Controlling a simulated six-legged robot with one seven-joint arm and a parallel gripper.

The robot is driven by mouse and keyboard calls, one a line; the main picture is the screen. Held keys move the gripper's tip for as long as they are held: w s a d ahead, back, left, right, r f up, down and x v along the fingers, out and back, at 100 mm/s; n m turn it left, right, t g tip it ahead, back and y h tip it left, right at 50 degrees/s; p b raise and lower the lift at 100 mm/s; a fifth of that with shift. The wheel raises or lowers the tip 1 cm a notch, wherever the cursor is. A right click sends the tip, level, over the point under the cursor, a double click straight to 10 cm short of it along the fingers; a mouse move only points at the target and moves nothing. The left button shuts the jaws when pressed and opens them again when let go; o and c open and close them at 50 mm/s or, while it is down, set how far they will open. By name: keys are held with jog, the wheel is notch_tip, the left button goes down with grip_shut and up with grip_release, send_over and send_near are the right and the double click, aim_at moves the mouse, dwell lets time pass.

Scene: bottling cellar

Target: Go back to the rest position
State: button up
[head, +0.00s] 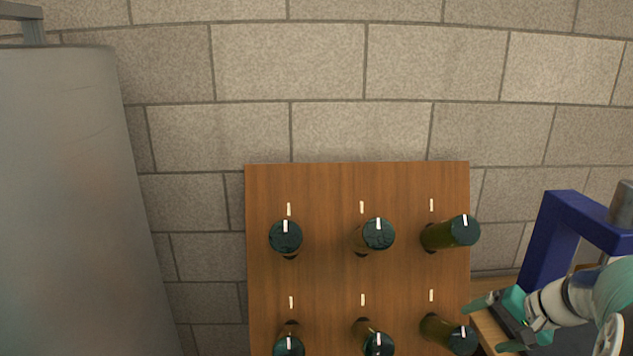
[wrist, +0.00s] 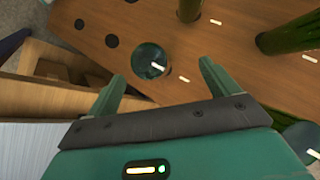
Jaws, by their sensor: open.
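My gripper (head: 484,327) is open and empty at the lower right of the head view, its teal fingers pointing left beside the rack's right edge. Wooden rack (head: 325,272) holds green bottles in two visible rows, butts outward with white marks. The lower right bottle (head: 440,328) is nearest my gripper. In the wrist view, a round bottle butt (wrist: 146,54) with a white mark shows ahead of and between the open fingers (wrist: 162,72); nothing is gripped. The upper right bottle (head: 448,234) sits above. The bottom row is partly cut off by the picture edge.
A large grey metal tank (head: 70,200) stands at the left. A blue frame (head: 552,235) stands close behind my arm at the right. A block wall (head: 300,70) is behind the rack. In the wrist view, a light wooden box-like structure (wrist: 50,85) lies at the left.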

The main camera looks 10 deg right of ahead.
jog(key=s+a+r+n+g+h, duration=0.1)
jog(key=s+a+r+n, duration=0.15)
jog(key=a, duration=0.55)
jog(key=s+a+r+n+g+h, duration=0.1)
jog(key=s+a+r+n, duration=0.15)
jog(key=a, duration=0.45)
jog(key=s+a+r+n+t+h, duration=0.1)
jog(key=s+a+r+n+h, duration=0.1)
jog(key=s+a, duration=0.7)
jog(key=shift+s+a+n+t+h, duration=0.3)
jog(key=shift+a+n, duration=0.4)
jog(key=shift+n, duration=0.2)
jog(key=shift+r, duration=0.1)
